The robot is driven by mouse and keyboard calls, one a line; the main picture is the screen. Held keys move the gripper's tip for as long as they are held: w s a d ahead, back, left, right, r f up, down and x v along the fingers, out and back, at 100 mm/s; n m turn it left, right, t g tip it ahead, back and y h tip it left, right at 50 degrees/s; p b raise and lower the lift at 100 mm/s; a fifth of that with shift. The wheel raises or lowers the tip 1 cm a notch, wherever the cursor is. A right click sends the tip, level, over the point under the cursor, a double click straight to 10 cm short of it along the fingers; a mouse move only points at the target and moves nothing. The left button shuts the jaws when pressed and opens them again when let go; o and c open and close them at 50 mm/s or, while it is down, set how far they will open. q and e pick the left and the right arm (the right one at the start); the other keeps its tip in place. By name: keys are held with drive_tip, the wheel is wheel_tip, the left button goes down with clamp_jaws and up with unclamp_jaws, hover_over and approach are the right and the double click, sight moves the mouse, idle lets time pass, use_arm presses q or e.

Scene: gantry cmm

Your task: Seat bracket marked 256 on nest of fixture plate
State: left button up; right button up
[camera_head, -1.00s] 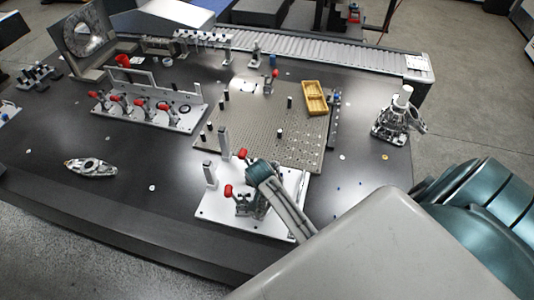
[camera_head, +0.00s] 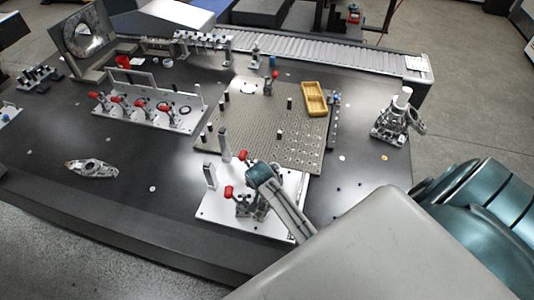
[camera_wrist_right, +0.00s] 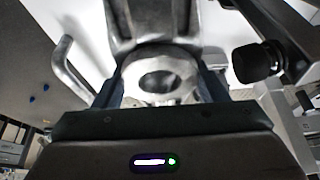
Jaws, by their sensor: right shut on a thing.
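My right gripper (camera_wrist_right: 160,88) is shut on a grey metal bracket (camera_wrist_right: 163,68), gripping it around its round, holed end. The rest of the bracket runs away toward the top of the right wrist view. The white fixture plate (camera_head: 220,215) lies at the near edge of the dark table, and my right wrist is above it. In the head view the held bracket and the nest are mostly hidden by my arm and the red-handled clamps (camera_head: 229,191). I cannot tell whether the bracket touches the nest. No 256 mark is readable. My left gripper is not in view.
A dark clamp knob (camera_wrist_right: 254,62) stands close to the right of the held bracket. Upright posts (camera_head: 225,143) stand on the fixture plate. Behind is a perforated plate (camera_head: 255,125) with a yellow tray (camera_head: 314,98). Another grey bracket (camera_head: 92,168) lies at left, with clear table around it.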

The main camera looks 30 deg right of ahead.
drive_tip(key=shift+f+b, duration=0.55)
drive_tip(key=shift+f, duration=0.55)
drive_tip(key=o, duration=1.4)
drive_tip(key=shift+o, duration=0.2)
drive_tip(key=b+v, duration=0.2)
drive_tip(key=v, duration=0.8)
drive_tip(key=shift+s+a+r, duration=0.1)
drive_tip(key=shift+a+r, duration=0.05)
drive_tip(key=shift+r, duration=0.25)
drive_tip(key=shift+s, duration=0.1)
